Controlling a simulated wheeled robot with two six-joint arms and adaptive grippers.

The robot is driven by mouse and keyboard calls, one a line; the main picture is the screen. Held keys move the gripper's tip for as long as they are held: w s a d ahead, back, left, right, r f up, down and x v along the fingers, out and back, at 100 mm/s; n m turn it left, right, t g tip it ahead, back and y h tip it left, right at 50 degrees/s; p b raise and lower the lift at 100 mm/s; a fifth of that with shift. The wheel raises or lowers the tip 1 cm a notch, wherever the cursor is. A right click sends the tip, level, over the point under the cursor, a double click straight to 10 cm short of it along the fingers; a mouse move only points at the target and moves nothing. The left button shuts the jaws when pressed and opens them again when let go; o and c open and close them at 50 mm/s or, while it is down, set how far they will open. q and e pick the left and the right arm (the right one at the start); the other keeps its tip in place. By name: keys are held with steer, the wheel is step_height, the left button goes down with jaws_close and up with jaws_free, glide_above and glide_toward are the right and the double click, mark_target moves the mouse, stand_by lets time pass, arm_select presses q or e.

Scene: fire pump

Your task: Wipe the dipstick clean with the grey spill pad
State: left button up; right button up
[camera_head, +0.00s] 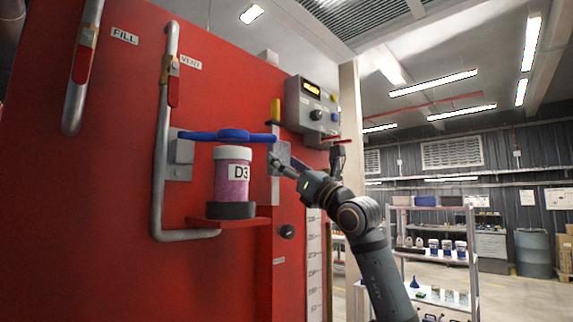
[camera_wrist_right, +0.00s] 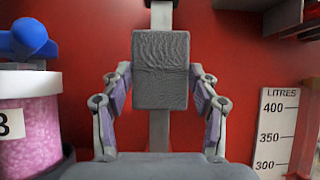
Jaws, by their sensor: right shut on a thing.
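My right gripper (camera_head: 284,160) reaches in to the red panel. In the right wrist view its two fingers (camera_wrist_right: 160,78) are shut on the grey spill pad (camera_wrist_right: 160,52), a textured block held upright between them. In the head view the pad (camera_head: 284,149) is small and partly covered by the gripper. A yellow grip (camera_head: 275,110) stands upright just above the pad, likely the dipstick's handle. A grey vertical strip (camera_wrist_right: 160,128) runs behind the pad in the wrist view; whether the pad touches it I cannot tell. My left gripper is out of view.
A jar of pink granules marked D3 (camera_head: 232,182) stands on a red shelf left of my gripper, below a blue handle (camera_head: 228,136). A control box (camera_head: 312,107) sits above right. A litre scale (camera_head: 314,262) is on the panel below right.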

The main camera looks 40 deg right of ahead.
mark_target(282, 148)
steer(key=shift+r, duration=0.1)
steer(key=shift+r+p, duration=0.65)
steer(key=shift+p, duration=0.05)
steer(key=shift+r, duration=0.1)
steer(key=shift+r+p, duration=0.7)
steer(key=shift+p, duration=0.05)
steer(key=shift+f, duration=0.1)
steer(key=shift+s+f+b, duration=0.1)
steer(key=shift+s+b, duration=0.05)
steer(key=shift+b, duration=0.2)
steer(key=shift+s+b, duration=0.3)
steer(key=shift+s, duration=0.3)
